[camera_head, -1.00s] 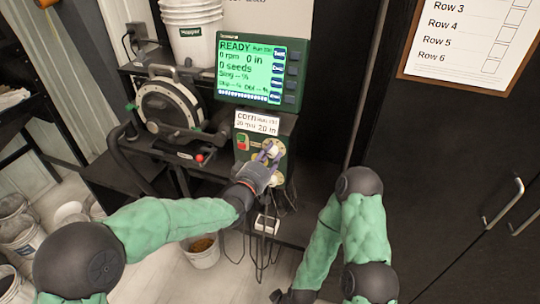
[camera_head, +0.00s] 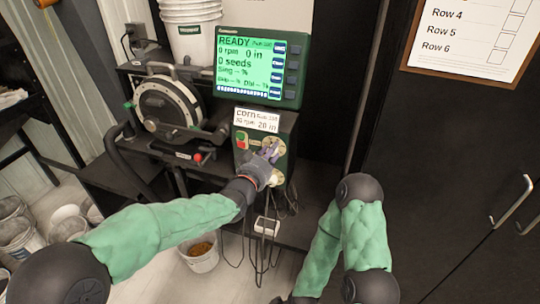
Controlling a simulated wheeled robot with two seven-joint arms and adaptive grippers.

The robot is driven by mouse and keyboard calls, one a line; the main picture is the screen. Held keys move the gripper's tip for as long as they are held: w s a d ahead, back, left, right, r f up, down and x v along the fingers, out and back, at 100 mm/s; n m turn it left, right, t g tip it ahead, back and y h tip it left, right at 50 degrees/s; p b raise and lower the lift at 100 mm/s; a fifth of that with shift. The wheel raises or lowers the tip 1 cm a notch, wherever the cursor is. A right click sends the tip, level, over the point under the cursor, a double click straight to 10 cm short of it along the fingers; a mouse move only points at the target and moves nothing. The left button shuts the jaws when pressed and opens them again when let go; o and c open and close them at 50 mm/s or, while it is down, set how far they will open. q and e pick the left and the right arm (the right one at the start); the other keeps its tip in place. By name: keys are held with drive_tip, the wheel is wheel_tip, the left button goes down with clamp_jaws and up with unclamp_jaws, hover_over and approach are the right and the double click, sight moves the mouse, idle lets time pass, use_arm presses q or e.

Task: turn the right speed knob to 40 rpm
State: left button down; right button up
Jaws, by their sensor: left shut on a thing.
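The control box (camera_head: 284,128) on the bench has an upper dial (camera_head: 281,145) and a lower dial (camera_head: 277,178), each with a pale face. My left gripper (camera_head: 269,153) reaches up from below and is shut on the knob of the upper dial, hiding most of it and its pointer. The green display (camera_head: 250,62) above reads READY, 0 rpm, 0 in and 0 seeds. A white label (camera_head: 257,119) below it reads corn, with smaller text I cannot read surely. My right gripper (camera_head: 292,299) is barely visible at the bottom edge, so its jaws cannot be judged.
A round metal seed meter (camera_head: 166,108) stands left of the control box. Green and red buttons (camera_head: 240,140) sit left of the upper dial. A bucket with grain (camera_head: 200,255) stands on the floor below. Cables hang under the box. Dark cabinet doors (camera_head: 450,150) fill the right.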

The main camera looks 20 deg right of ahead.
use_arm(q)
drive_tip(key=shift+m+t+y+p, duration=0.3)
drive_tip(key=shift+m+p, duration=0.8)
drive_tip(key=shift+m, duration=1.3)
drive_tip(key=shift+m+t+y+p, duration=0.1)
drive_tip(key=shift+m+y+p, duration=0.7)
drive_tip(key=shift+m, duration=1.6)
drive_tip(key=shift+h+p, duration=0.3)
drive_tip(key=shift+p, duration=0.1)
drive_tip(key=c, duration=0.9)
unclamp_jaws()
drive_tip(key=shift+s, duration=0.1)
drive_tip(key=v, duration=1.2)
